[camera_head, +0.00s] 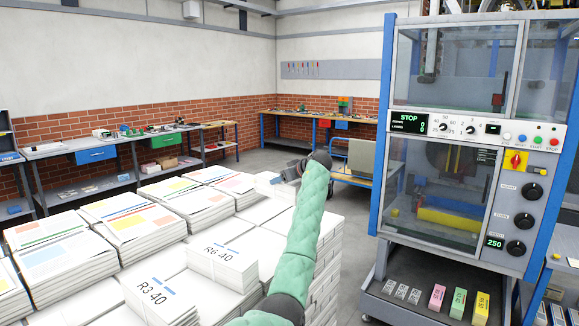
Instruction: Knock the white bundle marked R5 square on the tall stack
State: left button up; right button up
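Bundles marked R3 40 (160,292) and R6 40 (222,258) lie on the near part of the tall stack (325,262). No R5 mark is readable. A small white bundle (269,184) lies at the stack's far edge, its marking unreadable. The arm hides part of the stack. My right gripper is out of view.
Printed newspaper bundles (52,262) cover the stack's left side. A blue-framed machine (459,145) stands at right, with small coloured blocks (458,303) on its lower shelf. Workbenches (110,145) line the walls. Grey floor (352,215) is open between stack and machine.

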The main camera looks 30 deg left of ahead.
pick_arm(q)
jog(key=f, duration=0.2)
jog(key=shift+w+a+f+n+g, duration=0.3)
jog(key=shift+w+a+f+g, duration=0.05)
jog(key=shift+w+a+g, duration=0.05)
jog(key=shift+w+f, duration=0.1)
jog(key=shift+f, duration=1.65)
jog(key=shift+f+b, duration=0.3)
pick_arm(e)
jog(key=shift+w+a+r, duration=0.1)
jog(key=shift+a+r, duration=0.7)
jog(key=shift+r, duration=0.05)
